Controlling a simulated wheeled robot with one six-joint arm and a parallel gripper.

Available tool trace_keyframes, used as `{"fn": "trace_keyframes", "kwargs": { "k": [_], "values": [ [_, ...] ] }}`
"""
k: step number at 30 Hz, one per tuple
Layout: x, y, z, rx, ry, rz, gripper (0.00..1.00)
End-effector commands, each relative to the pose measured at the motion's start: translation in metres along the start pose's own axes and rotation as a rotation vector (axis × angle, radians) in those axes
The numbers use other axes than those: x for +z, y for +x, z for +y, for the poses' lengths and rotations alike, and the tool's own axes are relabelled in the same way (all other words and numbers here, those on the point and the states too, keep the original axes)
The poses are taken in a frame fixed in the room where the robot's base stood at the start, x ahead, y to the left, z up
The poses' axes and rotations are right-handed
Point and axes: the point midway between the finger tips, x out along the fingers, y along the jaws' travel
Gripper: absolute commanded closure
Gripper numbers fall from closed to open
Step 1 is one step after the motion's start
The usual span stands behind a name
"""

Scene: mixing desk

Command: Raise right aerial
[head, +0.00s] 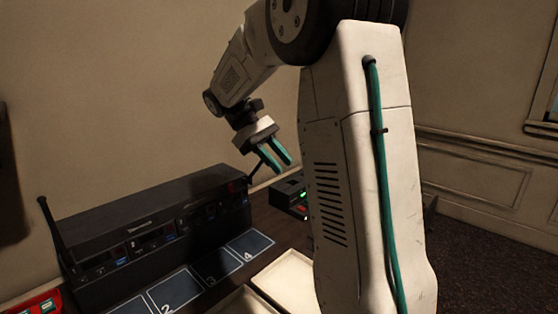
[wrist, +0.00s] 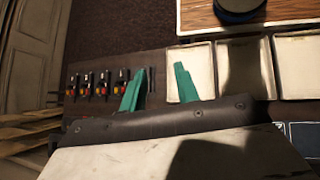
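The long black radio unit (head: 150,228) stands on the desk against the wall in the head view. Its left aerial (head: 52,228) is a dark rod that stands up, leaning left. A thin dark rod, apparently the right aerial (head: 256,170), rises at a slant from the unit's right end toward my gripper. My gripper (head: 285,167) is above and right of that end, its teal fingers pointing down. Whether it touches the rod cannot be told. In the wrist view, my gripper (wrist: 158,60) has its fingers apart with nothing seen between them. No aerial is made out there.
Numbered dark squares (head: 212,268) lie before the unit. Pale trays (head: 287,280) stand in front, also seen in the wrist view (wrist: 298,65). Several red-and-yellow modules (wrist: 103,85) are left in the wrist view.

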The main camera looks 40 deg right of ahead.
Motion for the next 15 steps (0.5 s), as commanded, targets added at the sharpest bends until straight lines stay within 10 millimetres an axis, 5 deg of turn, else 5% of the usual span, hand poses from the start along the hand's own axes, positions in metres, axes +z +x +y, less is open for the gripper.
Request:
{"fn": "trace_keyframes", "kwargs": {
  "k": [15],
  "values": [
    [0.0085, 0.0062, 0.0024, -0.013, 0.015, 0.003, 0.68]
  ]
}}
